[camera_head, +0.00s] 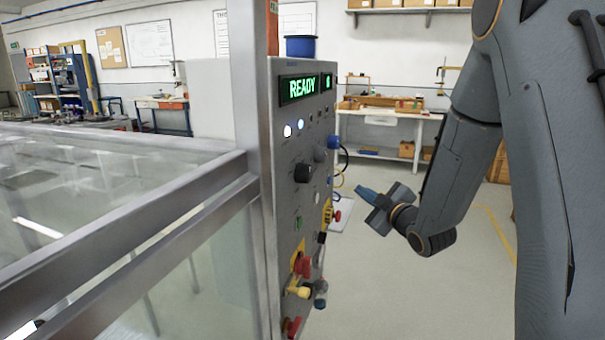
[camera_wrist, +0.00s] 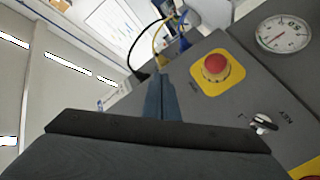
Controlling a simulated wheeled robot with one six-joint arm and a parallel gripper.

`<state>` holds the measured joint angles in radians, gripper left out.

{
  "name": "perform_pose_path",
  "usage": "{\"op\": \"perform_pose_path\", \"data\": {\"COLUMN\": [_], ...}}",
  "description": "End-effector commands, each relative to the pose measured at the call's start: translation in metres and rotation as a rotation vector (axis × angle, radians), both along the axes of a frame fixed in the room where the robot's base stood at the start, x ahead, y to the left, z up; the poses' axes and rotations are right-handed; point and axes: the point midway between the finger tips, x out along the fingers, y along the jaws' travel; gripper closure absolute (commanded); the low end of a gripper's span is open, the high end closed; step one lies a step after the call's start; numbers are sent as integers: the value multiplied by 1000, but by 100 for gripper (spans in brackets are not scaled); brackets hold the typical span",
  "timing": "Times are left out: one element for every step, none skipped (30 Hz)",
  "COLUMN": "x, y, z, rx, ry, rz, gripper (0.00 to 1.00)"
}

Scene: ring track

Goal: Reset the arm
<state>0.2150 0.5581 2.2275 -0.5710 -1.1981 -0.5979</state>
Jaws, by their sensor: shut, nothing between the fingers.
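My gripper (camera_head: 366,193) is in the middle of the head view, to the right of the grey control panel (camera_head: 284,215) and apart from it. Its blue-grey fingers are shut with nothing between them and point left toward the panel. In the wrist view the fingers (camera_wrist: 161,98) show as one narrow shape in front of the panel (camera_wrist: 215,103). My arm comes down from the upper right and bends at the elbow, with the forearm reaching lower left.
The panel carries a green READY display (camera_head: 299,88), several knobs and cables. A red button on a yellow plate (camera_wrist: 214,68), a gauge (camera_wrist: 283,34) and a key switch (camera_wrist: 263,124) are near my fingers. A metal-framed glass enclosure (camera_head: 120,200) fills the left. Open floor (camera_head: 400,290) lies below my gripper.

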Motion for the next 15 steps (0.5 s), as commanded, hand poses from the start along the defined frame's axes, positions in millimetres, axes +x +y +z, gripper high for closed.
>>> {"op": "perform_pose_path", "data": {"x": [-3, -6, -11, -15, -20, -27, -34, -41, -50, -59, -67, -79, -89, -100, -114], "y": [0, -1, -3, -5, -6, -8, -9, -11, -12, -13, -14, -15, -15, -15, -15], "z": [-4, -9, -16, -21, -27, -33, -39, -44, -50, -55, -60, -66, -70, -74, -79], "rx": [7, 16, 26, 35, 45, 58, 69, 80, 95, 108, 121, 138, 152, 164, 184], "ry": [62, 107, 166, 211, 256, 314, 357, 402, 459, 504, 546, 603, 647, 690, 746], "rz": [-27, -48, -79, -101, -124, -156, -179, -205, -237, -262, -288, -322, -347, -373, -408], "gripper": [100, 100, 100, 100, 100, 100, 100, 100, 100, 100, 100, 100, 100, 100, 100]}}
